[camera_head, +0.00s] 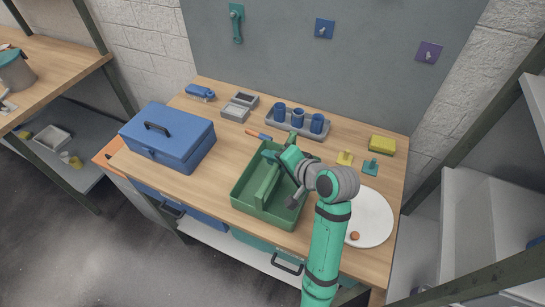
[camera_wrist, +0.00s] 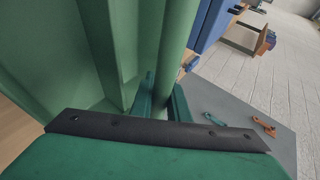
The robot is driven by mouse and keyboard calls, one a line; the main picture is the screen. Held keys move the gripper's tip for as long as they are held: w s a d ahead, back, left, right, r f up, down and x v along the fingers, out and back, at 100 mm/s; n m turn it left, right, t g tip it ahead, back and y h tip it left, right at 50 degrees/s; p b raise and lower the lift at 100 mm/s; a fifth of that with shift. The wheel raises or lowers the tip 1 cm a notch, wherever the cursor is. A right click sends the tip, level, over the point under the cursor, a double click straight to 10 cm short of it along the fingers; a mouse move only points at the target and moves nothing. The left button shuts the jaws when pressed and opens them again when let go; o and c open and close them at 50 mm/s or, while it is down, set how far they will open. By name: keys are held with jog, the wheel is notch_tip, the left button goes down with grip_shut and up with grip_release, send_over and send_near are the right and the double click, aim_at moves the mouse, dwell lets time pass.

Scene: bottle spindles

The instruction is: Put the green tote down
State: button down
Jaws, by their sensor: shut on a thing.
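The green tote (camera_head: 243,195) is upright over the front middle of the wooden table, with a raised bar handle along its middle. I cannot tell whether its base touches the tabletop. My gripper (camera_head: 274,156) is at the far end of the handle, partly hidden by my own arm. In the wrist view the tote (camera_wrist: 72,45) fills the left, and my gripper (camera_wrist: 163,98) is shut on the handle bar between its two fingers.
A blue toolbox (camera_head: 180,130) stands left of the tote. A white round plate (camera_head: 372,218) lies to the right. Behind are an orange-handled tool (camera_head: 264,137), a grey tray (camera_head: 300,132) of blue cups and a yellow block (camera_head: 381,145). The tote is close to the table's front edge.

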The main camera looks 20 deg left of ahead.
jog(key=shift+s+a, duration=0.1)
jog(key=shift+a, duration=0.05)
jog(key=c, duration=1.7)
grip_release()
jog(key=v, duration=1.2)
